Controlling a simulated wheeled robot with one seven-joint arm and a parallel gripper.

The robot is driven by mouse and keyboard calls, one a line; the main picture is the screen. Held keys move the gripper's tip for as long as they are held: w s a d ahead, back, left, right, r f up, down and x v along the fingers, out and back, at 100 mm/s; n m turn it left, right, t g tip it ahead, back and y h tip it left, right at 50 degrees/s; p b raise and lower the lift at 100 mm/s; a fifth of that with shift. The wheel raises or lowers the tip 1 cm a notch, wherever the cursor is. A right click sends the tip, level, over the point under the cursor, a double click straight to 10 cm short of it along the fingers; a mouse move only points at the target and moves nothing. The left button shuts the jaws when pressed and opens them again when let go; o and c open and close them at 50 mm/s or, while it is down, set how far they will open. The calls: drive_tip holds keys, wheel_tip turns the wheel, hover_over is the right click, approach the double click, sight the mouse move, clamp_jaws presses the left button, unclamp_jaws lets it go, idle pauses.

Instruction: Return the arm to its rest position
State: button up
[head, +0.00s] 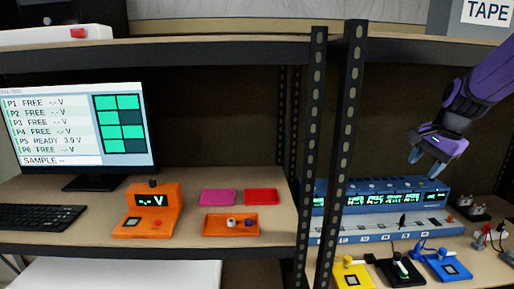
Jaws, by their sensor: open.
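My gripper (426,163) is at the right of the head view, at the end of my purple arm. Its jaws are open and point down and to the left, and I see nothing between them. In the picture it shows above the right part of a long blue device (378,199) with lit green displays. It appears apart from the device, but the exact gap is hard to judge. The rest of my arm runs out of view at the upper right.
Black shelf uprights (345,150) stand left of my gripper. Yellow, black and blue holders (354,275) line the front right. Left are a monitor (75,125), keyboard (38,217), orange meter (148,212) and small trays (217,197). An upper shelf (200,50) runs above.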

drive_tip(key=s+a+r+n, duration=0.6)
drive_tip(key=s+a, duration=0.2)
drive_tip(key=s, duration=0.4)
drive_tip(key=s+a+n+t, duration=0.1)
drive_tip(key=s+a+n, duration=0.1)
drive_tip(key=s, duration=0.5)
drive_tip(key=s+a+n+t+h, duration=0.1)
drive_tip(key=s+n, duration=0.4)
drive_tip(key=s, duration=0.2)
drive_tip(key=shift+s+a+f, duration=0.2)
drive_tip(key=shift+s+a, duration=0.15)
drive_tip(key=shift+a, duration=0.05)
idle(0.6)
